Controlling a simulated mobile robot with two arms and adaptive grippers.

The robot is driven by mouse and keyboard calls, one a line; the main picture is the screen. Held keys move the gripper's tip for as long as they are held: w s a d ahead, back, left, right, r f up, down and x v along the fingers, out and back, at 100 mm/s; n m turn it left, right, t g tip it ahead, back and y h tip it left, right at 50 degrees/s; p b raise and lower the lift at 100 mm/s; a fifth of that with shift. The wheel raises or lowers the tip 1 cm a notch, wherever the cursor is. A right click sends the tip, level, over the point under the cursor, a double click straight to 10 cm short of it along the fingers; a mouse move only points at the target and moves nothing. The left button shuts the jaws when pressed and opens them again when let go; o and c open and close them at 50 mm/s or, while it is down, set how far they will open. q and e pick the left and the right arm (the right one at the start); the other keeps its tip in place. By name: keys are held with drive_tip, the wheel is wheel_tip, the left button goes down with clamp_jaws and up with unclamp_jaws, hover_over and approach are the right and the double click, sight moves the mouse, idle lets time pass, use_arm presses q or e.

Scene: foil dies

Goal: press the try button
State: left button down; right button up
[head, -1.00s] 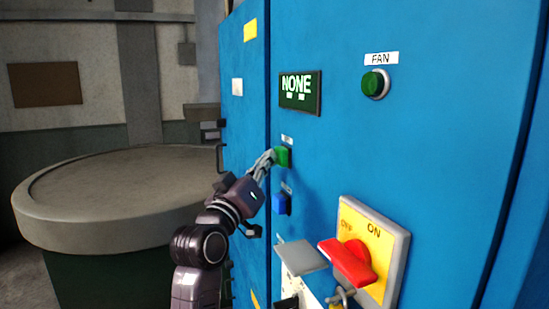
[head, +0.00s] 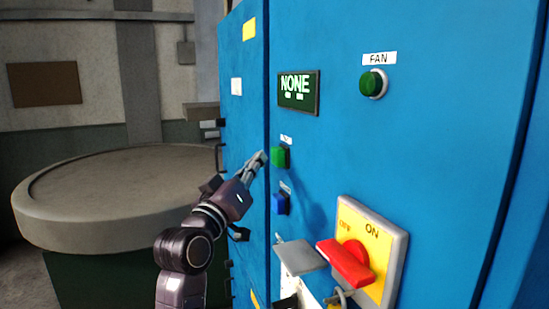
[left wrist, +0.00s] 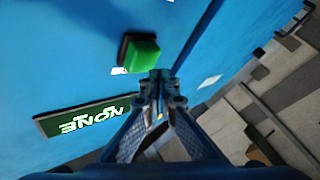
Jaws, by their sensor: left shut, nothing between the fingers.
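A green square button (head: 280,157) and a blue square button (head: 281,203) sit one above the other on the blue cabinet, each under a small white label. The label text is too small to read, so I cannot tell from it which one is the try button. The green button also shows in the left wrist view (left wrist: 141,54). My left gripper (head: 260,158) is shut and empty. Its fingertips are just left of the green button, apparently with a small gap. The fingertips (left wrist: 160,77) also show beside the button in the wrist view. My right gripper is not in view.
A display (head: 298,92) reading NONE is above the buttons. A round green FAN button (head: 373,83) is at upper right. A red switch handle (head: 345,262) on a yellow plate and a grey flap (head: 300,257) stick out below. A round table (head: 120,190) stands at left.

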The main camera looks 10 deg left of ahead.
use_arm(q)
drive_tip(key=a, duration=0.1)
drive_tip(key=s+a, duration=0.2)
drive_tip(key=a, duration=0.1)
drive_tip(key=shift+s, duration=0.25)
idle(0.4)
